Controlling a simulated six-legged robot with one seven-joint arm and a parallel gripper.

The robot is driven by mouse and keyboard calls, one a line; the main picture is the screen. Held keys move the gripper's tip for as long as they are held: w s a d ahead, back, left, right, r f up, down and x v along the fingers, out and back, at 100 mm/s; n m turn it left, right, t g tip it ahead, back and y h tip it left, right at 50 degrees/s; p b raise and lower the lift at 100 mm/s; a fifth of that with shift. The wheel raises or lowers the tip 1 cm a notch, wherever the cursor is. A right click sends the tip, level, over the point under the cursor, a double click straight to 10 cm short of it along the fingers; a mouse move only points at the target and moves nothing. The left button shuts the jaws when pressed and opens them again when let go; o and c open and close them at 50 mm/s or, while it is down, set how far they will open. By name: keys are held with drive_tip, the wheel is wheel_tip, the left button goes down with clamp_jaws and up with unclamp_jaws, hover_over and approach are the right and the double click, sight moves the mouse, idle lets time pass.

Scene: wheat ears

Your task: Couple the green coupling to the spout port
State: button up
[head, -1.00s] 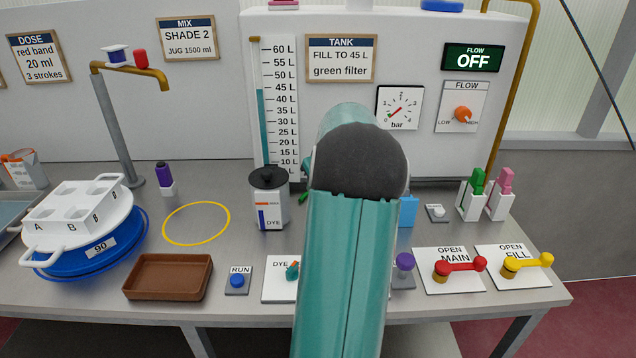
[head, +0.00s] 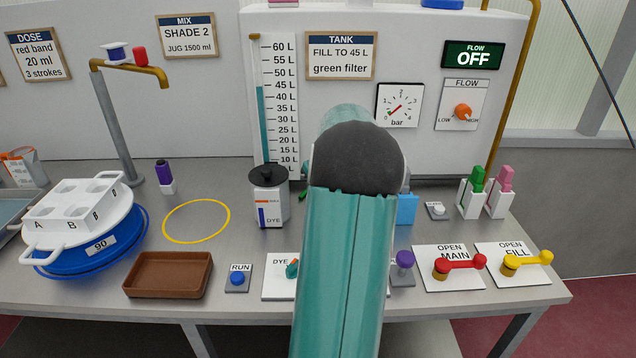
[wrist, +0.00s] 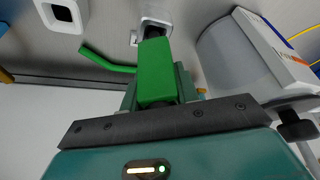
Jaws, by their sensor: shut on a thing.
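The green coupling (wrist: 157,70) is a green block in my gripper (wrist: 158,90) in the wrist view. The gripper's teal fingers are shut on it from both sides. A green lever or hose piece (wrist: 107,62) reaches out to the left of the coupling. In the head view my arm hides the gripper and the port; a small green bit (head: 303,195) shows beside the arm.
The dye can (head: 269,197) stands just left of my arm and shows large at right in the wrist view (wrist: 245,55). A white square socket (wrist: 62,12) is at upper left there. Red (head: 460,264) and yellow (head: 527,262) valve handles are at the front right.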

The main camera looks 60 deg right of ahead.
drive_tip(key=shift+f, duration=1.4)
drive_tip(key=o, duration=1.1)
drive_tip(key=v, duration=1.4)
drive_tip(key=shift+d, duration=0.1)
